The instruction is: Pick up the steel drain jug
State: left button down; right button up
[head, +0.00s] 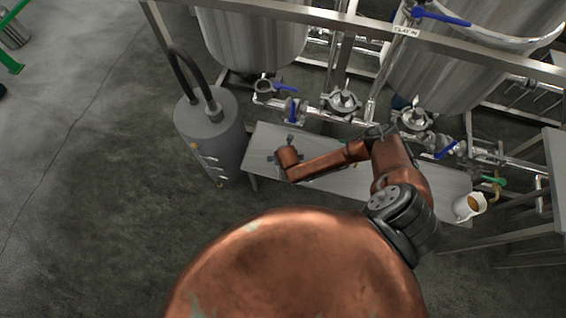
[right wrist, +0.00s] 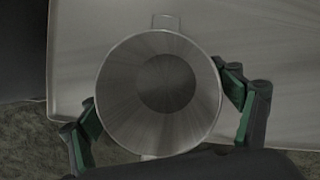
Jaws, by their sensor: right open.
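The steel drain jug (right wrist: 204,122) is round and open-topped, seen from above in the right wrist view. A small handle or lug (right wrist: 166,21) shows at its top edge. It stands on the pale low bench, close to a bench edge. My right gripper (right wrist: 158,95) is open, with its green-padded fingers on either side of the jug. The fingers look close to the wall, but I cannot tell whether they touch. In the head view my right gripper (head: 285,158) is over the bench's left part and hides the jug. My left gripper is not in view.
The low bench (head: 262,139) stands below steel tanks (head: 250,40) with pipes and blue-handled valves. A grey cylinder (head: 208,125) with black hoses is at its left. A white jug (head: 469,206) with orange-brown contents is at its right end. Open floor lies left.

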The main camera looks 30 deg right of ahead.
jog(key=shift+x, duration=0.95)
jog(key=c, duration=1.2)
jog(key=shift+r, duration=0.15)
jog(key=shift+c, duration=0.2)
